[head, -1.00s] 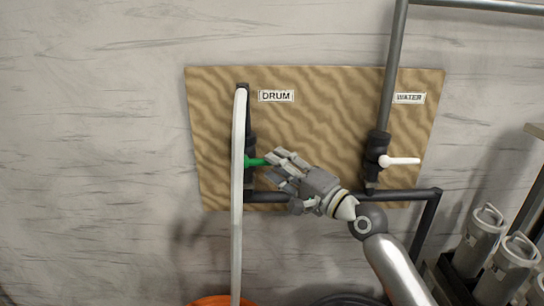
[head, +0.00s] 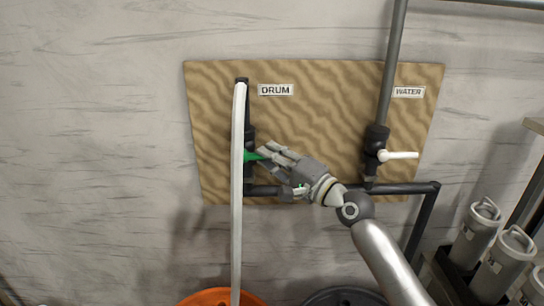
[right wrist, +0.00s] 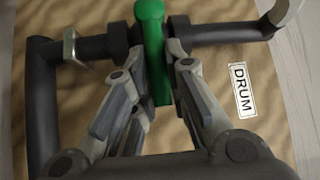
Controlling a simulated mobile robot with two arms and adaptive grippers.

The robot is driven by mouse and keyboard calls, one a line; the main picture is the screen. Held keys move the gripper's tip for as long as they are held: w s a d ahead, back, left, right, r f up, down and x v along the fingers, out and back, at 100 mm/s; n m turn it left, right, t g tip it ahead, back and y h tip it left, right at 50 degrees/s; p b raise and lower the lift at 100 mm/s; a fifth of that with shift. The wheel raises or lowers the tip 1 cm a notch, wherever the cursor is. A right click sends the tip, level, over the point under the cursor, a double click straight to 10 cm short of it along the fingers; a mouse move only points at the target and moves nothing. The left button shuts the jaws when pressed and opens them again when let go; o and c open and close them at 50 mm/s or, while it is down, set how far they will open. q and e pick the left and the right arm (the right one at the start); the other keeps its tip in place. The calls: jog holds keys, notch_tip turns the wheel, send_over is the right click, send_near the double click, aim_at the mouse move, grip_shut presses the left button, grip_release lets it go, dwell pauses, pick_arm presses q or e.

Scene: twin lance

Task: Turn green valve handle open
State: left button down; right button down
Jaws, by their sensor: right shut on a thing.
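The green valve handle (head: 249,157) sits on the black drum valve, under the DRUM label (head: 276,90). In the right wrist view the green handle (right wrist: 152,35) runs between the two fingers. My right gripper (head: 275,168) comes in from the lower right and is shut on the handle; its fingers (right wrist: 158,80) lie on both sides of it. My left gripper is out of view.
A pale hose (head: 238,200) hangs just left of the handle, down to an orange drum (head: 215,297). A white water valve handle (head: 402,155) is on the right. Grey canisters (head: 478,232) stand at the lower right. Dark piping (head: 400,188) runs below the valves.

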jog(key=shift+r+p, duration=0.25)
jog(key=shift+p, duration=0.25)
jog(key=r+n+g+h+p, duration=0.1)
jog(key=p, duration=0.3)
jog(key=r+n+g+h+p, duration=0.1)
jog(key=n+p, duration=0.1)
jog(key=p, duration=0.2)
jog(key=shift+a+r, duration=0.2)
jog(key=shift+r, duration=0.05)
jog(key=shift+a+r+n+g+h+p, duration=0.15)
jog(key=shift+n+g+h+p, duration=0.15)
jog(key=shift+h+p, duration=0.35)
jog(key=shift+a+r+n+h, duration=0.2)
jog(key=shift+n+h, duration=0.05)
jog(key=shift+n, duration=0.15)
jog(key=c, duration=1.4)
grip_release()
jog(key=shift+c, duration=0.2)
